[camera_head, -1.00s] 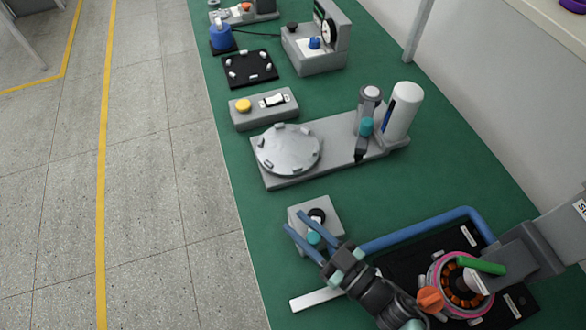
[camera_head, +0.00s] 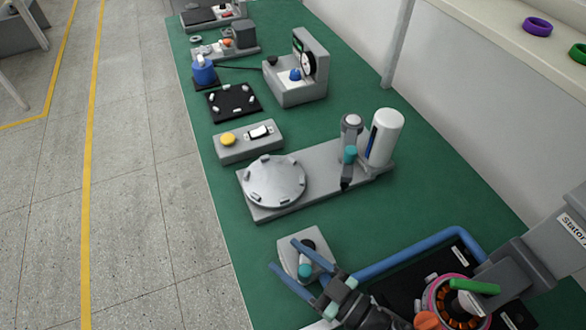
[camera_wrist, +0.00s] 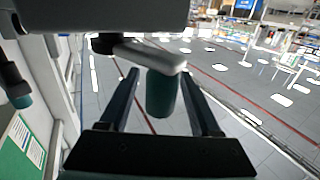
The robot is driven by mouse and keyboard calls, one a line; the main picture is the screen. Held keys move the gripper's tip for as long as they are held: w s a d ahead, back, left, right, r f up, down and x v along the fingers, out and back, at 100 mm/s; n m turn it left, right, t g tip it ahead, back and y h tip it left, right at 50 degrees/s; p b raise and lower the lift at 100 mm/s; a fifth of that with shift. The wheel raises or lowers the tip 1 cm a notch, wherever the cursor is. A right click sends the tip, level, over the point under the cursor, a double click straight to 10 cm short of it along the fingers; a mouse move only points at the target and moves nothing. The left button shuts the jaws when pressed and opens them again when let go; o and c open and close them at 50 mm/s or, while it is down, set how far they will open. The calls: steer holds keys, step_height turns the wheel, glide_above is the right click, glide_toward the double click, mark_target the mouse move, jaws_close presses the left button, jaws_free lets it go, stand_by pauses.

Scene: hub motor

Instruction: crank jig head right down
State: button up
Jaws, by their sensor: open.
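The crank sits on a small grey box (camera_head: 290,262) on the green bench, with a black hub (camera_head: 307,246) and a teal handle (camera_head: 305,270). My gripper (camera_head: 282,253) is open, its two blue fingers reaching over the box on either side of the handle. In the wrist view, the grey crank arm (camera_wrist: 150,54) and teal handle (camera_wrist: 160,95) lie between my two dark fingers (camera_wrist: 160,78), with gaps on both sides. The jig head (camera_head: 515,262), a grey block on an arm marked "Stator", is at the lower right by a ringed stator (camera_head: 455,300) with orange windings.
A blue tube (camera_head: 420,250) runs behind the black jig base (camera_head: 400,285). A grey plate with a round disc (camera_head: 273,182) and a white cylinder (camera_head: 383,138) stands beyond the crank box. A yellow-button box (camera_head: 229,139) is farther back. Open floor lies left.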

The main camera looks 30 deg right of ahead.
step_height(320, 180, up, 10)
steer(key=p, duration=0.1)
stand_by(0.4)
